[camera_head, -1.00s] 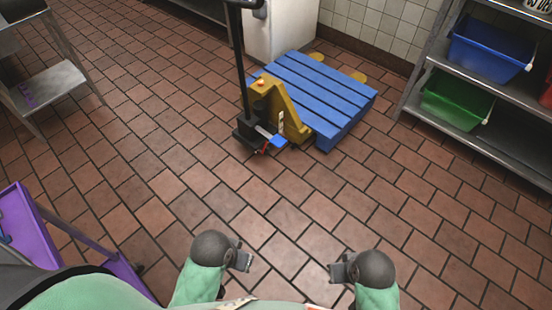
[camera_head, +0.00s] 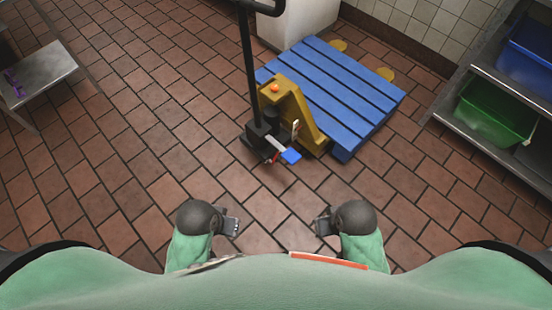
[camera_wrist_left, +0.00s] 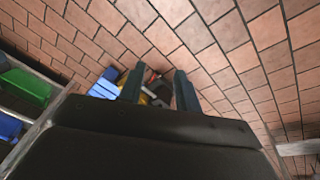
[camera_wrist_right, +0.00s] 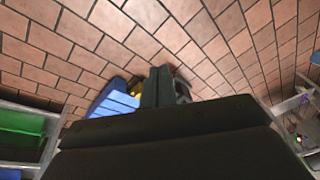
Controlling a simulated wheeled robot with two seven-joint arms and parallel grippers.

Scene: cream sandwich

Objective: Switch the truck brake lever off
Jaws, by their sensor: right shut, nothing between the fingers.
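The yellow pallet truck (camera_head: 296,115) stands on the tiled floor ahead, its black handle (camera_head: 249,70) upright. Low at its front are a blue pedal-like part (camera_head: 290,156) and a small red part (camera_head: 274,158); which is the brake lever, and its setting, I cannot tell. My left gripper (camera_head: 232,226) is nearer than the truck and touches nothing. Its two fingers stand apart in the left wrist view (camera_wrist_left: 160,85). My right gripper (camera_head: 321,226) is also short of the truck. Its fingers are together and empty in the right wrist view (camera_wrist_right: 157,85).
A blue pallet (camera_head: 345,90) lies over the truck's forks. A white cabinet (camera_head: 300,22) stands behind. A metal shelf with a green bin (camera_head: 495,112) and a blue bin (camera_head: 528,45) is at right. A metal table (camera_head: 38,75) is at left. Floor between is clear.

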